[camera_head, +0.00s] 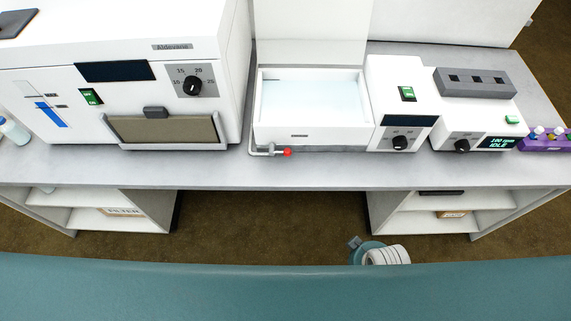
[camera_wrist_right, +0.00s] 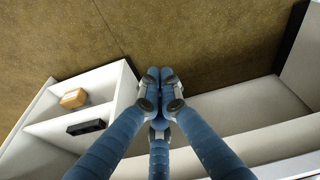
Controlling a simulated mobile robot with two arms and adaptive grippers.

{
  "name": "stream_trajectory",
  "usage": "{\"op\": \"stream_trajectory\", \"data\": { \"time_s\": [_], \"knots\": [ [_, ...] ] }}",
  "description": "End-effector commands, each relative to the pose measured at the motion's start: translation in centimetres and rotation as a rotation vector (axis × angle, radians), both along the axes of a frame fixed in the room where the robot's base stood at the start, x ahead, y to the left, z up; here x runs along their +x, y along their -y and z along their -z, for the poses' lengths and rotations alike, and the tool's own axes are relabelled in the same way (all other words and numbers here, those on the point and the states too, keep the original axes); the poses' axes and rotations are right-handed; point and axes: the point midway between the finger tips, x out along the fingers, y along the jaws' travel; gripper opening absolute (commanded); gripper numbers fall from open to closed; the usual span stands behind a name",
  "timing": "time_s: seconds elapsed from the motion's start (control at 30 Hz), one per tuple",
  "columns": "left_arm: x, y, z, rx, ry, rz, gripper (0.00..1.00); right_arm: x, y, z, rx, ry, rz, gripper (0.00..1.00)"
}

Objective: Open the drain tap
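The drain tap (camera_head: 287,152) is a small red-tipped handle on a grey pipe. It sits at the front lower left of the white water bath (camera_head: 300,131), just above the bench top. The tap's exact handle angle is too small to judge. My right gripper (camera_wrist_right: 160,82) shows in the right wrist view with its blue fingers drawn together at the tips and nothing visible between them. It points toward the brown floor, with shelves beside it, away from the tap. Part of my right arm (camera_head: 385,255) shows low in the head view. My left gripper is not in view.
The grey bench (camera_head: 210,172) has a clear front strip. A large white oven-like instrument (camera_head: 120,60) stands left of the bath. White control units (camera_head: 400,100) and a purple rack (camera_head: 545,143) stand to the right. Open shelves (camera_head: 100,215) lie under the bench.

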Motion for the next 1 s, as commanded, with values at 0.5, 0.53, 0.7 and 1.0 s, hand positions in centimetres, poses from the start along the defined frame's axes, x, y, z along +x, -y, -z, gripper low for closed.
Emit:
{"op": "stream_trajectory", "data": {
  "time_s": [0.5, 0.53, 0.7, 1.0],
  "knots": [
    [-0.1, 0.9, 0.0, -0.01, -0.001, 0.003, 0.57, 5.2, -2.6, -14.9, -0.174, 0.236, -0.543, 0.0],
    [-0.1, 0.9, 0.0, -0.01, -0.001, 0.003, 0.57, 5.7, -2.9, -15.1, -0.196, 0.256, -0.597, 0.0],
    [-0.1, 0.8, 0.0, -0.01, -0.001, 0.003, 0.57, 8.8, -5.3, -15.9, -0.363, 0.371, -0.955, 0.0],
    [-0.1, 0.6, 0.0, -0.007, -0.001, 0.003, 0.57, 15.0, -12.6, -16.8, -0.951, 0.609, -1.801, 0.0]
  ]
}}
